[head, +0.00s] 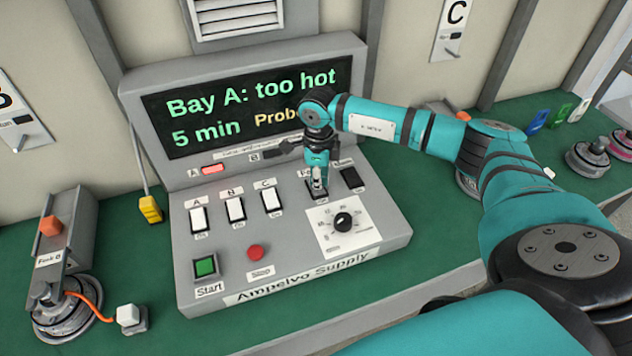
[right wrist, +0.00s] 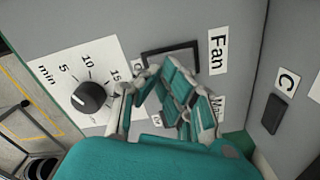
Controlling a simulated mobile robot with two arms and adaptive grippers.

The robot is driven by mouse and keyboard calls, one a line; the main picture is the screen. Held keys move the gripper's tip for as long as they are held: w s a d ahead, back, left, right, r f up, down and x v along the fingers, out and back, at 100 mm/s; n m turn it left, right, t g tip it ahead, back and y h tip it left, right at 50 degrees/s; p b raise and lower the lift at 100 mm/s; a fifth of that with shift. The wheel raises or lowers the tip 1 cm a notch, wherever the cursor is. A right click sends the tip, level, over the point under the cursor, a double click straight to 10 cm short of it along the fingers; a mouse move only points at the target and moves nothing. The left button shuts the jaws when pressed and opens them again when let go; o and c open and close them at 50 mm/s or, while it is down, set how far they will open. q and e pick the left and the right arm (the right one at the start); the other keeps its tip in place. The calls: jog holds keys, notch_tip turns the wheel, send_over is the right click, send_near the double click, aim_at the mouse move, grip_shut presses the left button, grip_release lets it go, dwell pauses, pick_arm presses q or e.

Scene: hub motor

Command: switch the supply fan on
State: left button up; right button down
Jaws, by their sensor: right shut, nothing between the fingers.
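The grey supply console (head: 300,262) stands on the green bench, its front marked "Ampelvo Supply". The fan switch (head: 322,196) is a dark rocker in the right part of the row, mostly hidden by my right gripper (head: 317,188). In the right wrist view the "Fan" label (right wrist: 215,50) stands beside the dark-framed switch (right wrist: 172,50). My right gripper (right wrist: 155,95) is shut and empty, its fingertips over or at this switch; I cannot tell whether they touch. The rocker's position is hidden. My left gripper is out of view.
A black switch (head: 351,178) is close right of the fan switch. White switches A (head: 198,220), B (head: 235,209) and C (head: 271,200) are to the left. The timer dial (head: 342,221) lies just below. The display (head: 250,105) reads "Bay A: too hot"; lamp A (head: 213,169) glows red.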

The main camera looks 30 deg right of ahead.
jog(key=shift+r+p, duration=1.5)
jog(key=shift+r, duration=1.4)
